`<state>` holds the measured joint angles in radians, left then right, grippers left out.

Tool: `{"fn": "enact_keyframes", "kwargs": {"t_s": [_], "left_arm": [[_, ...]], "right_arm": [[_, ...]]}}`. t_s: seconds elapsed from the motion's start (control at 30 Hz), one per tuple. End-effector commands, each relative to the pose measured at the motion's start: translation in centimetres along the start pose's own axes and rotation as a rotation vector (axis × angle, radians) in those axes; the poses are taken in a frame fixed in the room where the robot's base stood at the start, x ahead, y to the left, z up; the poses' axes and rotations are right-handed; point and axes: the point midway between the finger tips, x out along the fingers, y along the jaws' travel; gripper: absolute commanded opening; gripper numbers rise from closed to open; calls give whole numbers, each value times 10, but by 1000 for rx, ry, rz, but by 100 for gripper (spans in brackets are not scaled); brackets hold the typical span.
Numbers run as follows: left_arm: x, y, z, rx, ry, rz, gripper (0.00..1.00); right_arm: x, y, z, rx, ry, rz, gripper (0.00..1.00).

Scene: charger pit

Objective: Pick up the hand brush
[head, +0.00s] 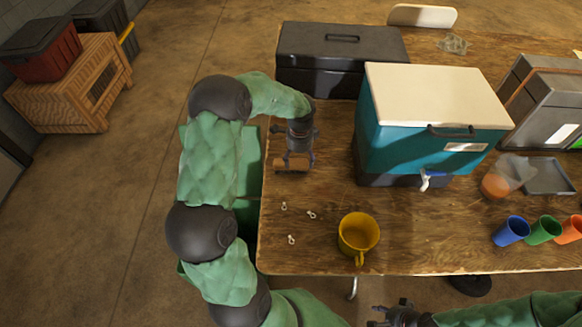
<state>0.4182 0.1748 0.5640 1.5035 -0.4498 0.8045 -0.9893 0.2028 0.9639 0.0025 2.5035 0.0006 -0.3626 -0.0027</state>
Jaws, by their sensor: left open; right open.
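A wooden brown piece (292,164), which looks like the hand brush, lies at the left edge of the wooden table, in front of the black toolbox. My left gripper (297,158) is right above it, pointing down, and hides much of it. The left gripper is open; I cannot tell whether its fingers touch the piece. My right gripper (388,317) is low in the view, below the table's front edge, open and away from the brush.
A black toolbox (340,50) stands behind, and a teal cooler (400,130) with a white lid to the right. A yellow mug (358,234) and several small white pieces (311,214) are nearer the front.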

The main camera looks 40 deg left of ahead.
Motion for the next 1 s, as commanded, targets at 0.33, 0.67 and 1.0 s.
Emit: {"fn": "enact_keyframes", "kwargs": {"t_s": [0.33,0.67,1.0], "left_arm": [[45,-3,-1,1,-1,1,76],[49,-3,-1,1,0,0,65],[48,-3,-1,0,0,-1,12]], "right_arm": [[22,8,-1,0,0,0,43],[21,8,-1,0,1,0,43],[21,8,-1,0,0,0,43]]}}
